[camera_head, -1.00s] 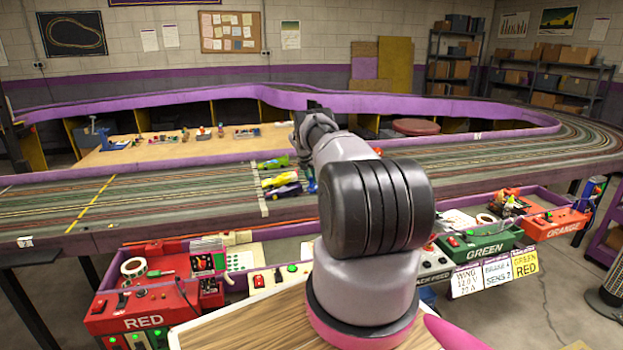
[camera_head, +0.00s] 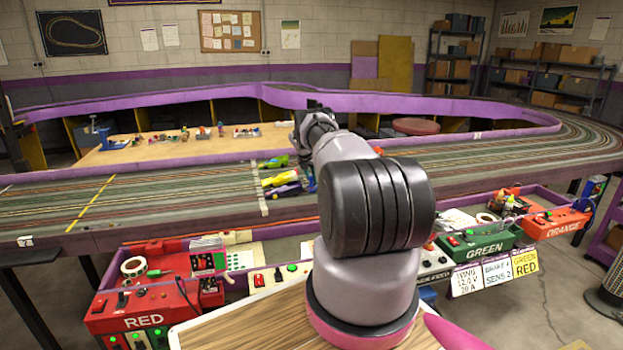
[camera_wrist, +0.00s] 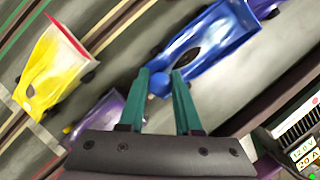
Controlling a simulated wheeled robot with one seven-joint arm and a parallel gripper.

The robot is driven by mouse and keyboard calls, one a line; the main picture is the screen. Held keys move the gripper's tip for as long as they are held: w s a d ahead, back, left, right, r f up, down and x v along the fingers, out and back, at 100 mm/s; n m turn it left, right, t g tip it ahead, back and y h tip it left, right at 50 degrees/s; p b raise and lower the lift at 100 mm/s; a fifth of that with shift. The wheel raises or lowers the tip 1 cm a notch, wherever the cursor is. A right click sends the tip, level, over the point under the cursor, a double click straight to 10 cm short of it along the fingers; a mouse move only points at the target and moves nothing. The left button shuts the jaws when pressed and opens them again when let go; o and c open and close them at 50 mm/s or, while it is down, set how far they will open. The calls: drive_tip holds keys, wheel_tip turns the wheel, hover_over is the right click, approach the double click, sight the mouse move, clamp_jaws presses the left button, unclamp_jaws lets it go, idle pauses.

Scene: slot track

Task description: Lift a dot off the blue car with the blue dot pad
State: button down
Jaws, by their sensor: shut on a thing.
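The blue car (camera_wrist: 212,42) lies at the upper right of the wrist view, with a dark oval patch on its body. I cannot make out a dot on it. My gripper (camera_wrist: 160,84) has teal fingers, shut on a small round blue piece, which looks like the blue dot pad (camera_wrist: 159,83). The piece shows between the fingertips, close to the blue car's near end. I cannot tell whether it touches the car. Its underside is hidden. In the head view my arm covers most of this spot.
A yellow car (camera_wrist: 50,72) with a red edge and a purple car (camera_wrist: 103,115) stand left of my fingers. A green car (camera_head: 273,162) stands farther back. Control boxes, such as the red one (camera_head: 150,310), line the track's front edge. The track left of the cars is clear.

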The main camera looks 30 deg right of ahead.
drive_tip(key=shift+r, duration=3.45)
